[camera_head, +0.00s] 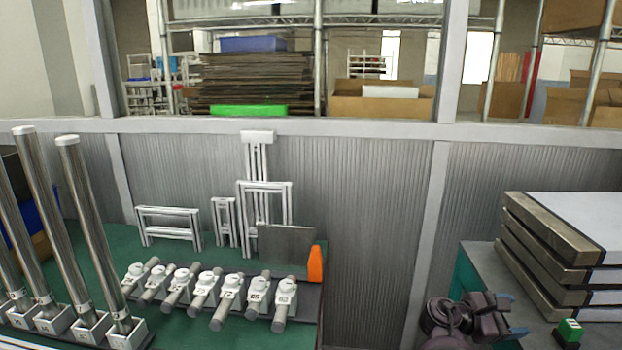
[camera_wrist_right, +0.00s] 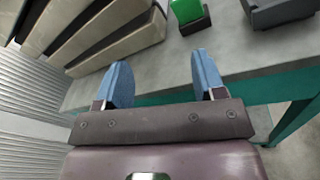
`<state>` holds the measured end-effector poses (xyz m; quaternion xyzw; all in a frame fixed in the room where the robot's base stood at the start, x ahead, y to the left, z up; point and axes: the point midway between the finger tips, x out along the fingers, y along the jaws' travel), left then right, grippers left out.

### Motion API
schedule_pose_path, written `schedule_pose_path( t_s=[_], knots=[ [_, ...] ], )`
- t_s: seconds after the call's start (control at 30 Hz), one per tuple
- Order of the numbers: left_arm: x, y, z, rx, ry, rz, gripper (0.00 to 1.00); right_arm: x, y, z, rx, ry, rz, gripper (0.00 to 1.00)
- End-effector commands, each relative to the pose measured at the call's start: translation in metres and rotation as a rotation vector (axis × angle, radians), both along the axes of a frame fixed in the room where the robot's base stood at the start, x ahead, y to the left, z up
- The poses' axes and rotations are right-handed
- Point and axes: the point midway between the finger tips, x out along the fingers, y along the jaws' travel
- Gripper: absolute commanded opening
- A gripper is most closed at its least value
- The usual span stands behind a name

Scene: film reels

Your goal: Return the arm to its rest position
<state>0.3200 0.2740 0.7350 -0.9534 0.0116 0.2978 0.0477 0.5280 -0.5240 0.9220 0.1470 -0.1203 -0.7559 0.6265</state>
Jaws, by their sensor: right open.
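My right gripper (camera_head: 511,314) is at the lower right of the head view, beside the grey table and left of the green block. In the right wrist view its two blue fingers (camera_wrist_right: 163,78) stand wide apart with nothing between them. The grey tabletop shows beyond the fingertips, and they touch no object that I can see. My left arm and left gripper do not show in either view.
A stack of thick slabs (camera_head: 560,245) stands on the grey table (camera_head: 482,258), near a small green block (camera_head: 569,330). A green table (camera_head: 190,330) at left holds tall metal posts (camera_head: 88,225), a row of white-topped cylinders (camera_head: 205,290) and an orange piece (camera_head: 316,264).

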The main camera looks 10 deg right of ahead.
Motion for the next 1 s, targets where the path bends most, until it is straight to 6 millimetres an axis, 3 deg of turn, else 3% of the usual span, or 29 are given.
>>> schedule_pose_path(
  t_s=[0.17, 0.3, 0.53, 0.67, 0.77, 1.0],
  knots=[
    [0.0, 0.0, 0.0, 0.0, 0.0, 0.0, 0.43, 0.041, 0.01, 0.002, 0.095, -0.431, 0.19, 0.63],
    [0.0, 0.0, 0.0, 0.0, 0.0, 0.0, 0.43, 0.072, 0.03, 0.004, 0.228, -0.804, 0.346, 0.63],
    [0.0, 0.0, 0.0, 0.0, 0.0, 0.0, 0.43, 0.091, 0.083, -0.011, 0.582, -1.346, 0.524, 0.63],
    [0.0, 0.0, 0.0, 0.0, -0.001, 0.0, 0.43, 0.08, 0.121, -0.027, 0.845, -1.588, 0.548, 0.63],
    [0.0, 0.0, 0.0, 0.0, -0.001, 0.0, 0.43, 0.061, 0.153, -0.042, 1.071, -1.737, 0.515, 0.63],
    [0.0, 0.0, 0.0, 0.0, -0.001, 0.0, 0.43, -0.012, 0.215, -0.082, 1.505, -1.901, 0.307, 0.63]
  ],
)
